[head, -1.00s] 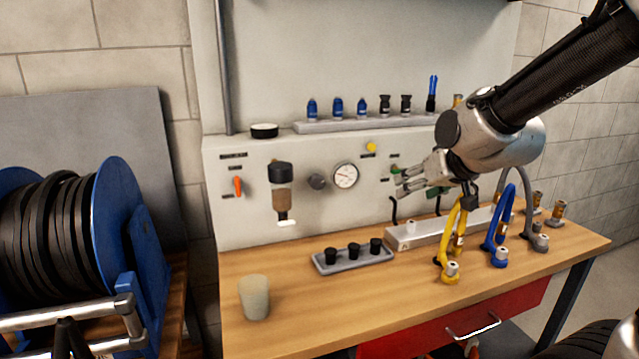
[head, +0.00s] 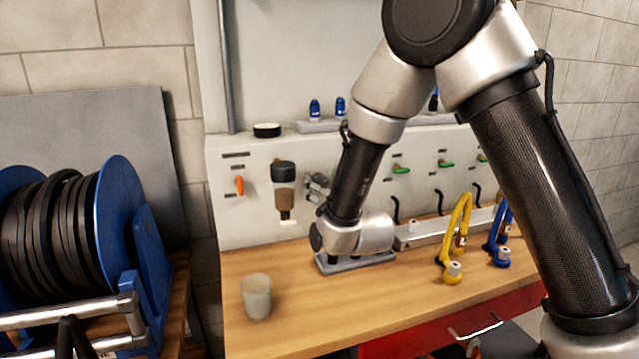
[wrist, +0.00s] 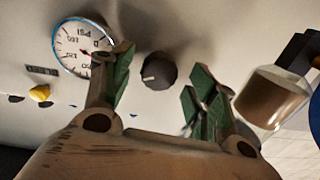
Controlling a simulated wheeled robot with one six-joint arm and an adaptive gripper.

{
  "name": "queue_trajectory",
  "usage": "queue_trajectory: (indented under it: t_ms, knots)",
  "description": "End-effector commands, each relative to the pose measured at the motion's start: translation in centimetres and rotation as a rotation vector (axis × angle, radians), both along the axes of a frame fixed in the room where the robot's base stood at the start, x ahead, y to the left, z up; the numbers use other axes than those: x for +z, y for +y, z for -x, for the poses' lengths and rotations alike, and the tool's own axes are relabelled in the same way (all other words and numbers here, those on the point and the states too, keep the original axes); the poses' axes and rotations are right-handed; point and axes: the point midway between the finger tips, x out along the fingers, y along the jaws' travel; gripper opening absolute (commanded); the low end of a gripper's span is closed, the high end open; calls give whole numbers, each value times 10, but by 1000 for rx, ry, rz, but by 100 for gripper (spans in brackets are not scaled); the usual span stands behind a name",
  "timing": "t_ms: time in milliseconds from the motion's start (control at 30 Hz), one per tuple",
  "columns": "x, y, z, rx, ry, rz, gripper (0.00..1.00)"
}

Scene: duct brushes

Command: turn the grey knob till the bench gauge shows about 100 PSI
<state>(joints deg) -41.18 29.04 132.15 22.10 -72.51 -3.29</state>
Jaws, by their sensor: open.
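The grey knob (wrist: 159,71) sits on the panel in the wrist view, with a pale mark on its left side. My gripper (wrist: 160,85) is open, its green-padded fingers on either side of the knob in the picture and apart from it. In the head view my gripper (head: 318,186) is at the panel, right of the filter bowl, and the knob is hidden there. The bench gauge (wrist: 82,48) is left of the knob in the wrist view. It is partly covered by a finger, so I cannot read its value. My arm hides the gauge in the head view.
The filter bowl (head: 284,188) hangs close beside my gripper, and shows at the right of the wrist view (wrist: 270,98). A yellow button (wrist: 39,93) is below the gauge there.

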Motion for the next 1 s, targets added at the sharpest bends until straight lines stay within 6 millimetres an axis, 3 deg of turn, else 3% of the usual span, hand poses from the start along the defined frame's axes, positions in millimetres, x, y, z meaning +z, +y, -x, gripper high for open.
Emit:
queue_trajectory:
  t_ms: [200,467,500,767,1000]
  knots:
    - [0,8,-21,0,0,1,58]
    - [0,9,-24,0,1,0,58]
    - [0,9,-24,0,1,0,56]
    - [0,9,-24,0,0,0,11]
    - [0,9,-24,1,4,-12,11]
